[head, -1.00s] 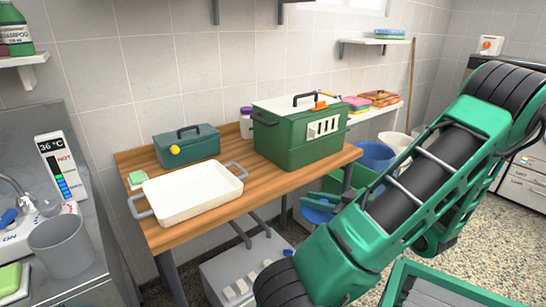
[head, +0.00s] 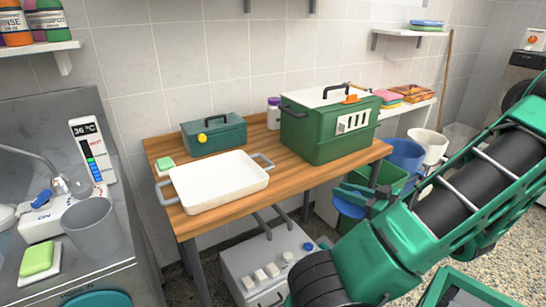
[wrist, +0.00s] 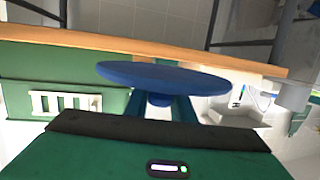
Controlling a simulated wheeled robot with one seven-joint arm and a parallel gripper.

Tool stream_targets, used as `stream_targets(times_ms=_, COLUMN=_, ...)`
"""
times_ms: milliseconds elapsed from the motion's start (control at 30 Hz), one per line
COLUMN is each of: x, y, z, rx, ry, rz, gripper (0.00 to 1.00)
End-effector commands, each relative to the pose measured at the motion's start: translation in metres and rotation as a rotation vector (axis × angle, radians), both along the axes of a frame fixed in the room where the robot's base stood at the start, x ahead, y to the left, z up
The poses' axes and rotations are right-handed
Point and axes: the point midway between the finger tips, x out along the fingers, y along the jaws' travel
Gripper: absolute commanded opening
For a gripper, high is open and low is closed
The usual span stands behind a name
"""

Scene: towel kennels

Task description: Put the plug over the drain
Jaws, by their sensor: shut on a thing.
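The plug (wrist: 165,76) is a blue disc with a small knob on its underside in the wrist view. My gripper (wrist: 160,106) is shut on that knob, with a green finger on each side, and the disc stands clear of the fingertips. The drain is not visible in either view. A steel sink counter (head: 40,115) with a tap is at the left of the head view.
A wooden table (head: 285,180) holds a white tray (head: 220,185), a green toolbox (head: 214,136) and a green crate (head: 320,140). A grey cup (head: 92,230) and green soap (head: 38,258) sit on the counter. A grey box (head: 265,265) is under the table. Buckets (head: 405,160) stand right of it.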

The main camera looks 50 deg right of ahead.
Motion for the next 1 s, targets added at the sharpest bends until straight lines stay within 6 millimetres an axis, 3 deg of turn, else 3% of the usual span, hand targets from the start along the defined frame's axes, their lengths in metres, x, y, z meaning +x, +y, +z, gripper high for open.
stream_targets(times_ms=100, x=0.03, y=0.0, z=0.0, rx=0.001, ry=-0.001, rz=0.006, gripper=0.0)
stream_targets(times_ms=267, x=0.063, y=-0.001, z=0.0, rx=0.0, ry=0.0, rz=0.008, gripper=0.0)
stream_targets(times_ms=733, x=0.09, y=-0.003, z=0.0, rx=-0.001, ry=0.002, rz=0.004, gripper=0.0)
stream_targets(times_ms=1000, x=0.138, y=-0.005, z=0.0, rx=-0.001, ry=0.0, rz=0.006, gripper=0.0)
